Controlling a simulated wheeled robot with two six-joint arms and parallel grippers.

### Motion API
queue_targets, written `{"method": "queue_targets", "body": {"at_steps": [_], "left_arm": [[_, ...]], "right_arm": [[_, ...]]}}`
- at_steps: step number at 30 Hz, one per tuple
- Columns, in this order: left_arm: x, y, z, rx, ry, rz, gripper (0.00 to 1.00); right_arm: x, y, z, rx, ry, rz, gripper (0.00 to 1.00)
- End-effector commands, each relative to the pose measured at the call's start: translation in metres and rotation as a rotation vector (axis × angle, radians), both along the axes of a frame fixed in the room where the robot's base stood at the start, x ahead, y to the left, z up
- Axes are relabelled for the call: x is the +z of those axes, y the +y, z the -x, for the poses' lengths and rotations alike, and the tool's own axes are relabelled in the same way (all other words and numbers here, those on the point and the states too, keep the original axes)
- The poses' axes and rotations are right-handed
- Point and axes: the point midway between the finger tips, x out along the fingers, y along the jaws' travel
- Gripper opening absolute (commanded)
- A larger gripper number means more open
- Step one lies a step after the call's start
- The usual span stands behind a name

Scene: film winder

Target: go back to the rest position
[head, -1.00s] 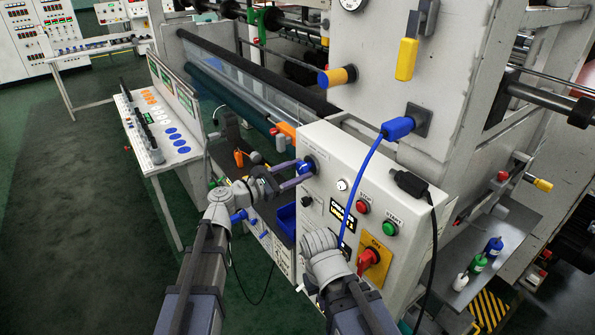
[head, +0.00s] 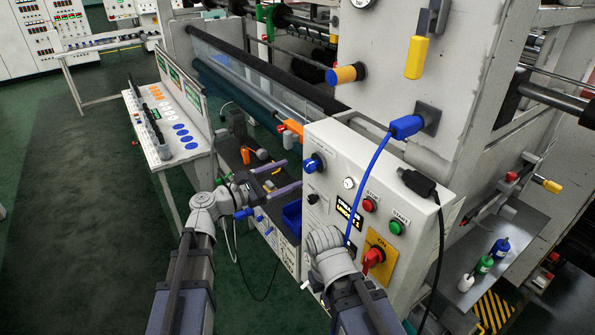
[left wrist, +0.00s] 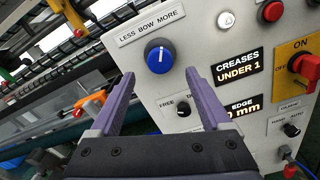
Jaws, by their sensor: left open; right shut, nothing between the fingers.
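My left gripper (head: 291,174) is open and empty, left of the grey control box (head: 329,142). Its two purple fingers stand apart in the left wrist view (left wrist: 158,85), pointing at the box front. The blue knob (head: 314,163) is on that front, clear of the fingertips. In the left wrist view the blue knob (left wrist: 159,57) shows between and beyond the fingers, under a "LESS BOW MORE" label. My right arm's grey wrist (head: 326,243) is in front of the box's lower left part. My right gripper's fingers are mostly hidden by the wrist.
The box carries red (head: 369,204) and green (head: 396,227) buttons and a red switch (head: 373,258). A blue cable (head: 368,180) hangs across its front. A console table (head: 184,150) stands at the left. Open green floor (head: 85,220) lies further left.

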Motion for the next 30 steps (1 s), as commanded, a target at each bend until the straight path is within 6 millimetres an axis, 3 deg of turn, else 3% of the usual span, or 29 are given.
{"method": "queue_targets", "body": {"at_steps": [6, 21, 23, 26, 30], "left_arm": [[0.000, 0.013, 0.010, 0.000, 0.000, 0.000, 0.81], [-0.004, 0.011, 0.012, -0.009, -0.009, -0.027, 0.81], [-0.013, 0.006, 0.017, -0.027, -0.029, -0.094, 0.81], [-0.044, -0.005, 0.032, -0.099, -0.100, -0.309, 0.81], [-0.106, -0.011, 0.064, -0.292, -0.246, -0.729, 0.81]], "right_arm": [[0.000, 0.000, 0.000, 0.000, 0.000, 0.000, 0.00], [0.000, 0.000, 0.000, 0.000, 0.000, 0.000, 0.00], [0.000, 0.000, 0.000, 0.000, 0.000, 0.000, 0.00], [0.000, 0.000, 0.000, 0.000, 0.000, 0.000, 0.00], [0.000, 0.000, 0.000, 0.000, 0.000, 0.000, 0.00]]}}
